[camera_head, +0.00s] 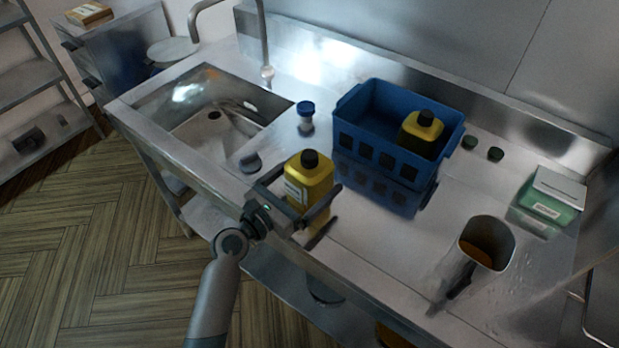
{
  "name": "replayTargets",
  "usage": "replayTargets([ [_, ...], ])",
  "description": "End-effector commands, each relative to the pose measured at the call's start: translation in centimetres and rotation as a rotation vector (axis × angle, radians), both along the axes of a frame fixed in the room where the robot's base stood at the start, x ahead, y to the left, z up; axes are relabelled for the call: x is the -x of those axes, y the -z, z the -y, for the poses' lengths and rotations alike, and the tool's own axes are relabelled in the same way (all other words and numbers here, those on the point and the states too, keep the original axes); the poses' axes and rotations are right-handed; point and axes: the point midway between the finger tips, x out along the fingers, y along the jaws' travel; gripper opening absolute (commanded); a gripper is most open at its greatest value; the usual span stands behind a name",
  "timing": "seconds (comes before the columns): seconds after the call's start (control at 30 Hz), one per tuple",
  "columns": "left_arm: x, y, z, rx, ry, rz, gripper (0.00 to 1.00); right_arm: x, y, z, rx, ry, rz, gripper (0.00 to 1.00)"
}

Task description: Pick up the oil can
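A yellow oil can (308,178) with a black cap and a pale label stands upright near the front edge of the steel counter, right of the sink. My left gripper (303,203) is low at the can, with one finger on its left and the other across its lower right. The fingers are spread about the can's width; I cannot tell if they press on it. The can's base is partly hidden by the gripper. A second yellow can (421,133) with a black cap is in the blue crate (383,159). My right gripper is not in view.
A blue-capped jar (306,117) stands behind the can, by the sink (216,114). Two dark round lids (483,149) lie right of the crate. A steel container (486,243) and a green-and-white box (548,203) are at the right. Counter between can and container is clear.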

Motion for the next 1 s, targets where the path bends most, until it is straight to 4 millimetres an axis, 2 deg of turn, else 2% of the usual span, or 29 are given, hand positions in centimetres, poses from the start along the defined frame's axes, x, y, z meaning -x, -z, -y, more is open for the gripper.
replayTargets([
  [0.27,0.0,0.0,0.0,0.000,0.000,0.000,0.96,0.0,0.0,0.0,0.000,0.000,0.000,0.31],
  [0.5,0.0,0.0,0.0,0.000,0.000,0.000,0.40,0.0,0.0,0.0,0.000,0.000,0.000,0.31],
  [0.77,0.0,-0.2,0.0,0.001,0.000,0.001,0.40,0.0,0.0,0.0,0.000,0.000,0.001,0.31],
  [1.0,0.0,-2.1,0.1,0.004,0.001,0.004,0.40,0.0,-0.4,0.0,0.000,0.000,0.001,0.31],
])
